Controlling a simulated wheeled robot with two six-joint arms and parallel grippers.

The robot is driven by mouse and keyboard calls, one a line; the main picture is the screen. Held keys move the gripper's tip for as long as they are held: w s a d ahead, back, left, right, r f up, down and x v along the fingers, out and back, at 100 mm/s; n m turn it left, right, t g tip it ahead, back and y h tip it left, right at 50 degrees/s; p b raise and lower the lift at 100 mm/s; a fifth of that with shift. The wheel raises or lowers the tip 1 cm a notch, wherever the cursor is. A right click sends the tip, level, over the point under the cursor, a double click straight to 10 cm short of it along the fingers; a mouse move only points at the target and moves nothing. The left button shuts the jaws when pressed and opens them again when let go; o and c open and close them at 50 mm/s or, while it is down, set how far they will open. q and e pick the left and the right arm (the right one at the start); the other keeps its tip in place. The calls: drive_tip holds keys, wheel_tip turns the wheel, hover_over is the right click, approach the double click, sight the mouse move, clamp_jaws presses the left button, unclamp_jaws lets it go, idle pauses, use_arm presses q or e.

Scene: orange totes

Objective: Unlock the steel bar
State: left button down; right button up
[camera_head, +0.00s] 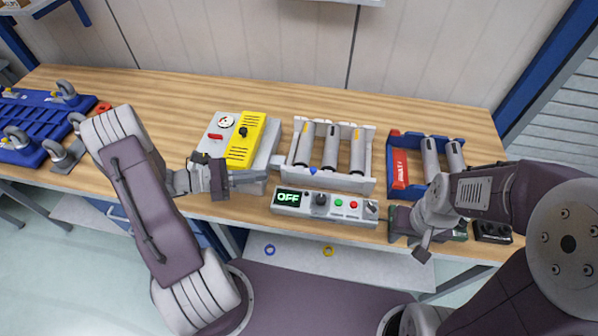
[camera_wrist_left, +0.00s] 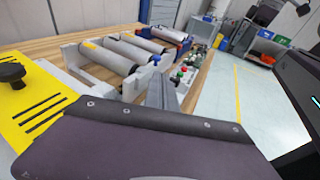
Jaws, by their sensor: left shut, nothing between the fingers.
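A white rack (camera_head: 345,184) holds several steel bars (camera_head: 330,150) side by side; which one the task means I cannot tell. A small blue knob (camera_head: 313,170) sits at the rack's front edge and also shows in the left wrist view (camera_wrist_left: 156,58). My left gripper (camera_head: 262,177) is shut and empty, left of the rack, pointing right towards the knob and apart from it in the head view. Its fingers (camera_wrist_left: 161,88) also show in the left wrist view. My right gripper (camera_head: 424,246) is beyond the right end of the control box; its finger opening is unclear.
A control box (camera_head: 290,208) reading OFF, with a dial and coloured buttons, stands before the rack. A yellow-covered unit (camera_head: 246,141) with a gauge is left. A red and blue rack (camera_head: 398,170) with rollers is right. The table's back strip is clear.

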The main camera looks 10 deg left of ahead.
sight(300, 172)
use_arm(q)
drive_tip(key=shift+s+a+f+n+t, duration=0.2)
drive_tip(key=shift+a+n+t, duration=0.1)
drive_tip(key=shift+a, duration=0.1)
drive_tip(key=shift+w, duration=0.1)
drive_tip(key=p+x, duration=0.3)
drive_tip(key=x, duration=0.9)
drive_tip(key=shift+w+d, duration=0.1)
drive_tip(key=shift+d, duration=0.3)
drive_tip(key=shift+w+d+f+p, duration=0.3)
drive_tip(key=shift+d, duration=0.15)
